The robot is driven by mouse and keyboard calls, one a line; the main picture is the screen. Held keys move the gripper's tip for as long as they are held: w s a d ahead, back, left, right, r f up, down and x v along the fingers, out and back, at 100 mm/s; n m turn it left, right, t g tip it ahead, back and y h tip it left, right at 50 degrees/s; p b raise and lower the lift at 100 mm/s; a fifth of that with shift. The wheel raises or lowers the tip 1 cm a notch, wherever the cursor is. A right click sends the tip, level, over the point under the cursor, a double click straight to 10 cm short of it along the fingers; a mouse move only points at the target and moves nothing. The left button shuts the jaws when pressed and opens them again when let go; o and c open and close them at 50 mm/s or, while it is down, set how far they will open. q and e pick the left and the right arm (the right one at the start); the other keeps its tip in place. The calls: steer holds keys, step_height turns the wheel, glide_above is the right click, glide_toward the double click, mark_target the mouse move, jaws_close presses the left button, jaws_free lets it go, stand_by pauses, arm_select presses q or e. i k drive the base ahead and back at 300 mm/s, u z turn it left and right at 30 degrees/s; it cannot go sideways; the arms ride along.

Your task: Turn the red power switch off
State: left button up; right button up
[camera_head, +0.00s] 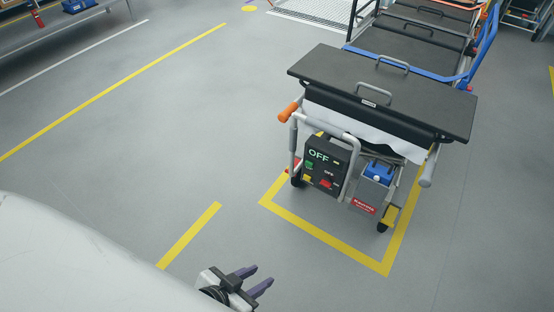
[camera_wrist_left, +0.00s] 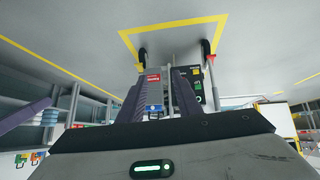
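A dark control box (camera_head: 327,167) with a bright "OFF" label hangs at the near end of a wheeled stretcher cart. It has small green, yellow and red parts on its face; the red part (camera_head: 325,183) sits low on it. I cannot tell the switch's position. The box shows upside down and partly covered in the left wrist view (camera_wrist_left: 209,88). My left gripper (camera_head: 263,275) is at the bottom of the head view, in front of the cart and well apart from it. Its two purple fingers are apart with nothing between them. My right gripper is not in view.
The cart carries a dark top board (camera_head: 350,75) with handles. A grey box with a blue top (camera_head: 378,172) and red label sits right of the control box. Yellow floor lines (camera_head: 320,235) frame the cart's near end. The floor between gripper and cart is clear.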

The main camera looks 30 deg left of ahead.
mark_target(327, 182)
steer(key=u, duration=0.15)
steer(key=k, duration=0.45)
steer(key=u, duration=2.25)
steer(key=i, duration=1.5)
steer(key=z, duration=2.2)
steer(key=i, duration=0.5)
